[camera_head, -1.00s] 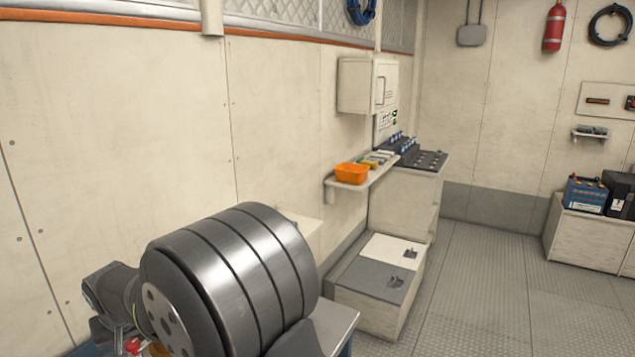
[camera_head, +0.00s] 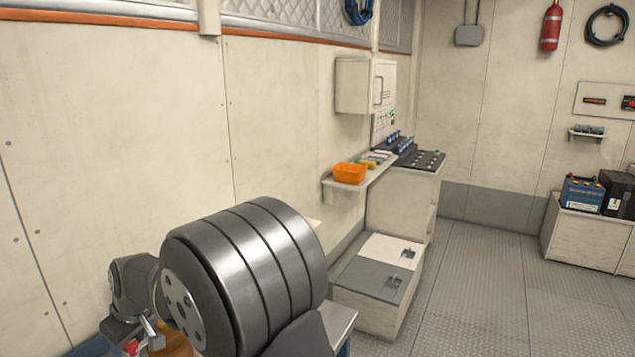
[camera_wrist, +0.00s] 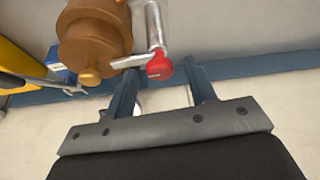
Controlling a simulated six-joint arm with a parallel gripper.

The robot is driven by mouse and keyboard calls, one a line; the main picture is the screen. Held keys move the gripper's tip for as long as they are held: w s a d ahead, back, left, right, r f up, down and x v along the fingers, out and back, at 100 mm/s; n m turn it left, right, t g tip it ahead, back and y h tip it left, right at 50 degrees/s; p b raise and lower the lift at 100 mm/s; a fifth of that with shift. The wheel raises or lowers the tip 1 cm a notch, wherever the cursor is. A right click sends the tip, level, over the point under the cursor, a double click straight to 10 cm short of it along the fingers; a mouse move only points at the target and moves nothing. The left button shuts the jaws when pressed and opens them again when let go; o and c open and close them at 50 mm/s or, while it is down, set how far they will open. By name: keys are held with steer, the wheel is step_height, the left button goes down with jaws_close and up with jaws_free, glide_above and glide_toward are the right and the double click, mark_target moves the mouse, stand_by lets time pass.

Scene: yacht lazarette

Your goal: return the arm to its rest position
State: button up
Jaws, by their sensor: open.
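In the wrist view my gripper (camera_wrist: 161,72) shows as two blue-grey fingers on a dark plate. They are apart, and nothing is clamped between them. A red knob (camera_wrist: 159,67) on a silver lever shows between the fingertips; I cannot tell whether it touches them. The lever is beside a round bronze-brown body (camera_wrist: 95,38). In the head view my arm's large metal links fill the lower left and hide much of what is behind them. A bit of the brown body (camera_head: 172,343) shows under the arm.
The left wall (camera_head: 110,130) is close to my arm. A shelf with an orange bin (camera_head: 349,173), a wall cabinet (camera_head: 365,85) and a low locker (camera_head: 372,272) stand beyond. The floor (camera_head: 480,290) at right is clear. A yellow thing (camera_wrist: 12,68) is at the wrist view's left.

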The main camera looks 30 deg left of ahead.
steer(key=shift+w+a+n+g+h, duration=0.15)
steer(key=shift+n+g, duration=0.25)
steer(key=shift+n, duration=0.7)
steer(key=shift+d+n+g+h, duration=0.15)
steer(key=shift+n+g, duration=0.25)
steer(key=shift+n, duration=0.7)
steer(key=shift+w+a+n+g+h, duration=0.15)
steer(key=shift+n+g, duration=0.25)
steer(key=shift+n, duration=0.7)
steer(key=shift+s, duration=0.1)
steer(key=m+t, duration=0.1)
steer(key=m, duration=0.2)
steer(key=shift+s+y, duration=0.1)
steer(key=shift+y, duration=0.15)
steer(key=shift+s+m+t, duration=0.15)
steer(key=shift+m+t, duration=0.55)
steer(key=shift+m, duration=1.2)
steer(key=shift+y, duration=0.3)
